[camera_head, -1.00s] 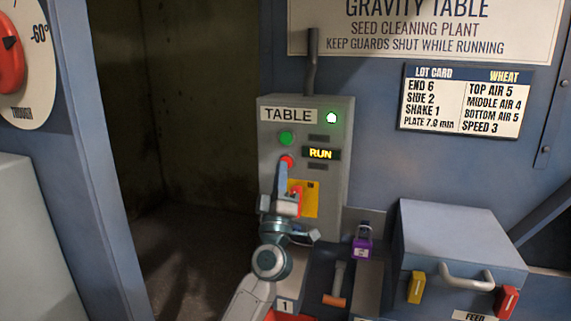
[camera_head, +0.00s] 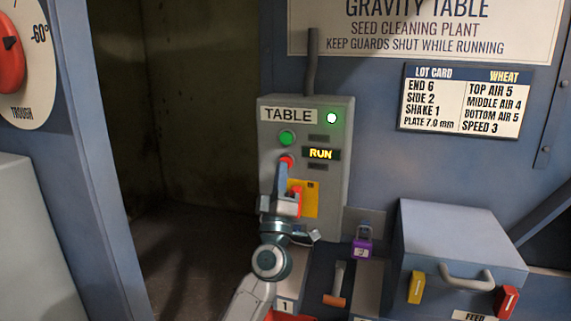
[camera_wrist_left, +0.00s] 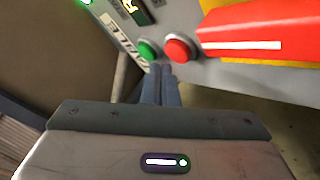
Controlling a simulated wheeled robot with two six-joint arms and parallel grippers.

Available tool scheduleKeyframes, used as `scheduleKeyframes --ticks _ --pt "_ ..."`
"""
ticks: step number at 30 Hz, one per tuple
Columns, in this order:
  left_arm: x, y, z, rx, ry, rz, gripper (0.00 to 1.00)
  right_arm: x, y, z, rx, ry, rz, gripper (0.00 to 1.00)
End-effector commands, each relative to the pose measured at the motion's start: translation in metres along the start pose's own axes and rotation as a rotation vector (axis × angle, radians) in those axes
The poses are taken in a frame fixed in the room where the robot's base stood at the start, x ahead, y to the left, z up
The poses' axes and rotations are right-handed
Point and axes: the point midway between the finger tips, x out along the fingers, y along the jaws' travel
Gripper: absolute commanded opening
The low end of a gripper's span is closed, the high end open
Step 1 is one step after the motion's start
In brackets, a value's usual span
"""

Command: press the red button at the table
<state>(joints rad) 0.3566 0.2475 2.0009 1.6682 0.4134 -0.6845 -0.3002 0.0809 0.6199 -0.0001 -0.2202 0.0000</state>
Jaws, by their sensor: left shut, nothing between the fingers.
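The grey TABLE control box (camera_head: 337,184) is fixed upright on the machine. Its red button (camera_head: 287,160) sits below the green button (camera_head: 287,138), and the display beside them reads RUN. My left gripper (camera_head: 283,169) is shut and empty, its fingertips just below the red button in the head view. In the left wrist view the red button (camera_wrist_left: 179,47) lies just beyond and right of the shut fingertips (camera_wrist_left: 161,70), and the green button (camera_wrist_left: 148,49) is beyond them to the left. I cannot tell whether the fingertips touch the red button. My right gripper is not in view.
A red switch handle on a yellow plate (camera_head: 311,199) is right below the buttons, close to my left gripper. A purple padlock (camera_head: 362,246) hangs to the right. A grey feed box (camera_head: 455,240) stands farther right. A dark opening lies left of the control box.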

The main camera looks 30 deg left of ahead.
Motion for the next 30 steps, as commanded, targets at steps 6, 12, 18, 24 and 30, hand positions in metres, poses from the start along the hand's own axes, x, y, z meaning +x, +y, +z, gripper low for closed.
scheduleKeyframes --ticks 6,12,18,24,30 --pt "0.0001 0.0000 0.0000 0.000 0.000 0.000 0.00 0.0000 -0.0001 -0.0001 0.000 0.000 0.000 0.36" --pt "0.0039 -0.0023 0.0024 0.001 -0.001 -0.001 0.00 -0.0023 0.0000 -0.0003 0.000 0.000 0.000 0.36" --pt "0.0061 -0.0042 0.0043 0.000 0.000 0.000 0.00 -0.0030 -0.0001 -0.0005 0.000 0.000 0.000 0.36" --pt "0.0060 -0.0041 0.0042 0.000 0.000 0.000 0.00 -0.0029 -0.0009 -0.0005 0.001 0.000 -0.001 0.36" --pt "0.0069 -0.0047 0.0048 0.000 0.000 0.000 0.00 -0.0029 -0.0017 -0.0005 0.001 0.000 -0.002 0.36"
